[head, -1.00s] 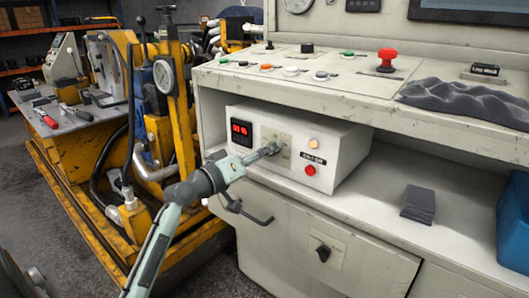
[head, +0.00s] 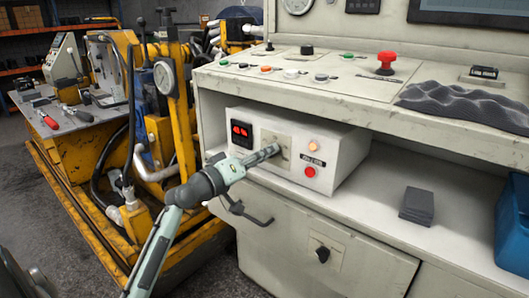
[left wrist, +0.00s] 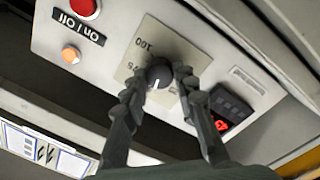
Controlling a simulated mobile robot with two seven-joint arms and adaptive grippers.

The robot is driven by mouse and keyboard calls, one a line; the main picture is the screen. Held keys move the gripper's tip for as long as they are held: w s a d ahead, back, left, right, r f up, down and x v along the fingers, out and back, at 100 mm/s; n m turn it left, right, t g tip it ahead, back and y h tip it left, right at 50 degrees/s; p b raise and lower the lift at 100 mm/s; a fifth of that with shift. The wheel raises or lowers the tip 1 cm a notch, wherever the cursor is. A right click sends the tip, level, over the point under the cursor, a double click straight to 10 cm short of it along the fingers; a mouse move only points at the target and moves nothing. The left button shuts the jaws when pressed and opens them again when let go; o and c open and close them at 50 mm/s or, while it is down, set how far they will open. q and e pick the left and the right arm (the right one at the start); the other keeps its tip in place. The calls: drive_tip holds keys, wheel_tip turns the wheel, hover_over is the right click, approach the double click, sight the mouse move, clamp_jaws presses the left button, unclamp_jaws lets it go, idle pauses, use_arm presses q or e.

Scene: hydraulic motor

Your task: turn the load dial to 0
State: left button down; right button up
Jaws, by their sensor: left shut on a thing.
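The load dial (left wrist: 159,75) is a small dark round knob with a white pointer mark, on a beige scale plate (left wrist: 175,40) in the left wrist view. The numbers 100 and 75 show on the plate; other marks are hidden by the fingers. My left gripper (left wrist: 158,80) has its two ridged fingers on either side of the knob, shut on it. In the head view my left gripper (head: 276,149) reaches the white control box (head: 345,155) and covers the dial. My right gripper is not in view.
A red digital display (head: 241,133) is left of the dial plate. An orange lamp (head: 313,146) and a red button (head: 310,171) are to its right. A grey block (head: 417,205) and a blue bin (head: 513,225) stand on the shelf to the right.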

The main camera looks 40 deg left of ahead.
use_arm(q)
drive_tip(key=n+p, duration=0.3)
drive_tip(key=n, duration=0.8)
drive_tip(key=n+y+p, duration=0.1)
drive_tip(key=n+p, duration=0.3)
drive_tip(key=n, duration=0.7)
drive_tip(key=shift+d+f+n+t+y+p, duration=0.1)
drive_tip(key=shift+d+n+t+y+p, duration=0.05)
drive_tip(key=shift+n+t+y+p, duration=0.2)
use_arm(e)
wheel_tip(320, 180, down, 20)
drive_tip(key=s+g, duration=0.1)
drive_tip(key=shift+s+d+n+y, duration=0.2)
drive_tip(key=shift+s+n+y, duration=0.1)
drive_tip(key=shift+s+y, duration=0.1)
use_arm(q)
drive_tip(key=shift+n, duration=0.25)
drive_tip(key=c, duration=1.2)
unclamp_jaws()
drive_tip(key=shift+s, duration=0.1)
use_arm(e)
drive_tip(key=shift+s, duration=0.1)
use_arm(q)
drive_tip(key=s, duration=1.1)
drive_tip(key=shift+s+a+f, duration=0.3)
drive_tip(key=shift+s+f, duration=0.05)
drive_tip(key=shift+s, duration=0.05)
